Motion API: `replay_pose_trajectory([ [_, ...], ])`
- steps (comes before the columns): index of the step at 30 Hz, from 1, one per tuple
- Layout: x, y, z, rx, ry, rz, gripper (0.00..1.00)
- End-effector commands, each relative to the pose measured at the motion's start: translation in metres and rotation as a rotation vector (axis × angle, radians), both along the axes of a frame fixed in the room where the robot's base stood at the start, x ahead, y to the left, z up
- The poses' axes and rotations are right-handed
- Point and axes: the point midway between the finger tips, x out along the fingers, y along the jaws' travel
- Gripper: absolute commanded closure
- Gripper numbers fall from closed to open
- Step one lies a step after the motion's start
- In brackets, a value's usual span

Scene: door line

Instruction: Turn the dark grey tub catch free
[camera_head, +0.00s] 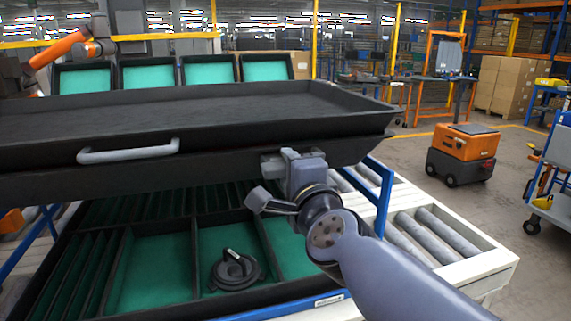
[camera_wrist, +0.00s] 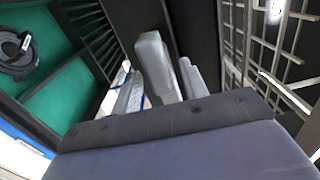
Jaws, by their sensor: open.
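The dark grey tub (camera_head: 210,160) spans the left and middle of the head view, above a green-lined tray. A light grey bar handle (camera_head: 128,150) is on its front wall. My gripper (camera_head: 280,161) is at the tub's front wall, near its right end. In the wrist view, the two grey fingers of my gripper (camera_wrist: 170,58) stand apart beside a dark surface. I cannot make out a catch clearly; my gripper and wrist cover part of that wall. I cannot tell whether the fingers touch anything.
The compartmented tray (camera_head: 150,270) below holds a black round part (camera_head: 236,270), also in the wrist view (camera_wrist: 16,52). A roller conveyor (camera_head: 440,232) lies to the right. An orange and black cart (camera_head: 462,152) stands on open floor beyond. Green-lined bins (camera_head: 148,74) stand behind the tub.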

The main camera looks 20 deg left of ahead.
Motion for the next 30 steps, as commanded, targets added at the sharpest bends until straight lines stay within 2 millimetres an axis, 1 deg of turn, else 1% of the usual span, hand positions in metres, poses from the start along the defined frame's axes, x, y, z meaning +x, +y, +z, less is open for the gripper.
replay_pose_trajectory([
  [1, -0.009, -0.005, 0.004, 0.002, -0.001, 0.001, 0.58],
  [6, -0.035, -0.021, 0.004, 0.000, -0.002, 0.001, 0.58],
  [12, -0.058, -0.035, 0.003, 0.001, -0.001, 0.001, 0.58],
  [18, -0.067, -0.041, 0.001, 0.000, 0.000, 0.000, 0.58],
  [30, -0.067, -0.041, -0.001, -0.001, 0.001, 0.000, 0.58],
])
